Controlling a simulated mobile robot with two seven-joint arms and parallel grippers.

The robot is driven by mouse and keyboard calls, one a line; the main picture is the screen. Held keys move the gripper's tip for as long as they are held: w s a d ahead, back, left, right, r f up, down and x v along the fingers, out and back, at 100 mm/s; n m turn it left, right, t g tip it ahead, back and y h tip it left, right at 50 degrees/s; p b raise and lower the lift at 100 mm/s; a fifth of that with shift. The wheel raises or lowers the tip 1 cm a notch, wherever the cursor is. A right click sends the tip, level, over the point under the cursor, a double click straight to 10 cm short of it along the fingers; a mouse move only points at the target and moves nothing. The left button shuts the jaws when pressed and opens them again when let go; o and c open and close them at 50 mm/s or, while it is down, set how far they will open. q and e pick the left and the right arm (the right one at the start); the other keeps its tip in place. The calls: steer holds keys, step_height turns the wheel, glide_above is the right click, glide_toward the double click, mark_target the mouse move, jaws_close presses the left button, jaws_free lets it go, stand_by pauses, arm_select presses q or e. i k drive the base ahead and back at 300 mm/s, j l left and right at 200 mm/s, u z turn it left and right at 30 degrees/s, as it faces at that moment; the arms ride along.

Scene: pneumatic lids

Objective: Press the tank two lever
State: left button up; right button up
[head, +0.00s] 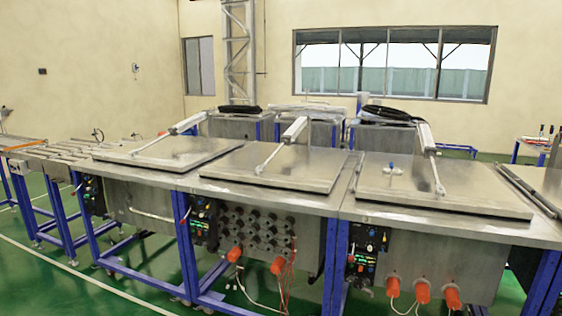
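Three steel tanks stand in a row, each with a flat lid that lies shut: the left lid (165,152), the middle lid (275,166) and the right lid (440,185). A pneumatic cylinder arm slants down onto each lid, such as the middle cylinder (294,130). A small dark control panel sits on the front of each tank: left panel (92,196), middle panel (203,222), right panel (367,255). No tank number is readable, and the levers are too small to make out. Neither of my grippers is in view.
Blue frames (187,245) hold the tanks above a green floor (60,285). Orange plugs (422,293) and loose cables stick out below the middle and right tanks. A roller conveyor (60,150) adjoins at left. Floor in front at lower left is clear.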

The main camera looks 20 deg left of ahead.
mark_target(183, 222)
steer(key=u, duration=1.3)
steer(key=i+z, duration=0.1)
steer(key=z, duration=0.25)
steer(key=i+j+z, duration=0.3)
steer(key=i, duration=0.15)
steer(key=i+j+z, duration=0.5)
steer(key=i+j, duration=1.3)
